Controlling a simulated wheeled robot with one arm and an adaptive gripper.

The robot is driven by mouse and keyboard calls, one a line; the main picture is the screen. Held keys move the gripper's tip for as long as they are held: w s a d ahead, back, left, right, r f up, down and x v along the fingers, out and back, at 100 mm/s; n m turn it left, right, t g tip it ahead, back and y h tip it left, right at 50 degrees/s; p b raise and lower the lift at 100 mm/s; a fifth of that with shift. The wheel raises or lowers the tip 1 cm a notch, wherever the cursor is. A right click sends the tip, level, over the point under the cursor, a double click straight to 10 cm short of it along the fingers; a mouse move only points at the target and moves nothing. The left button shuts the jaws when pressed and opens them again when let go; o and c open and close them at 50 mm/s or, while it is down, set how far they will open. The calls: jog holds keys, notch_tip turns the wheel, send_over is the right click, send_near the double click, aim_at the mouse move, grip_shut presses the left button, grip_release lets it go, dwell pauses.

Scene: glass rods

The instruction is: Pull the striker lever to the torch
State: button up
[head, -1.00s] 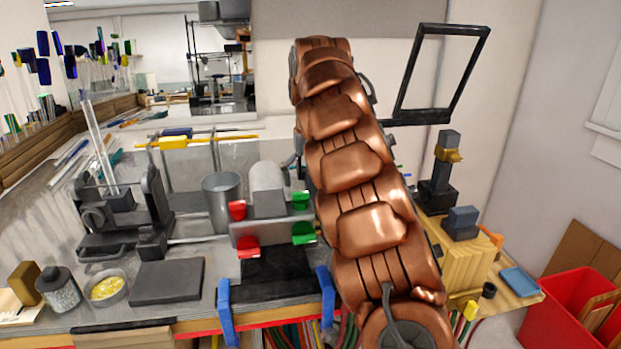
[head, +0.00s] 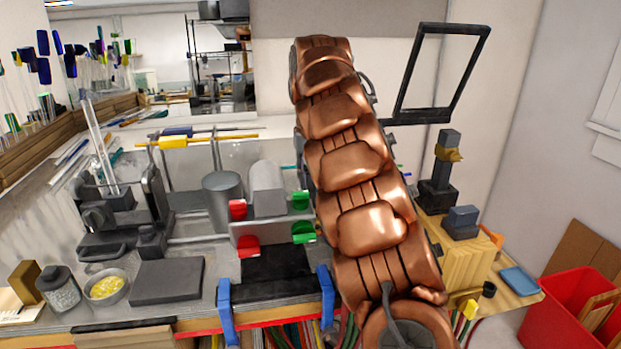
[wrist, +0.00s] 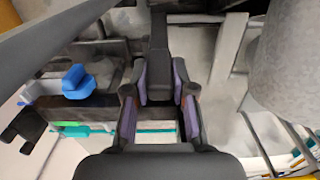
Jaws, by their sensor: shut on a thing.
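In the wrist view my gripper (wrist: 160,82) has its purple-padded fingers closed around a dark grey bar (wrist: 159,40), which looks like the striker lever. The bar runs up the picture between the fingers. In the head view my copper-coloured arm covers the gripper and the lever. The torch appears to be the grey rounded body (head: 267,185) with red knobs (head: 247,246) and green knobs (head: 304,232), just left of my arm. I cannot tell how far the lever is from it.
A grey cylinder (head: 222,200) stands left of the torch. A dark block (head: 167,280) and a bowl of yellow bits (head: 106,287) lie at the front left. A black frame (head: 440,75) rises at right. A blue piece (wrist: 76,82) is left of the fingers in the wrist view.

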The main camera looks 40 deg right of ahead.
jog(key=shift+s, duration=0.1)
jog(key=shift+s+a+b, duration=0.35)
jog(key=shift+s+b, duration=0.35)
jog(key=shift+b, duration=0.2)
jog(key=shift+s+a+r, duration=0.2)
jog(key=shift+s, duration=0.2)
jog(key=shift+s+a+f+b, duration=0.25)
jog(key=shift+s+b, duration=0.2)
jog(key=shift+b, duration=0.45)
jog(key=shift+o, duration=0.8)
jog(key=shift+s+a+f+b, duration=0.1)
jog(key=shift+s+a+b, duration=0.3)
jog(key=shift+s, duration=0.1)
jog(key=shift+o, duration=0.2)
jog(key=shift+s, duration=0.2)
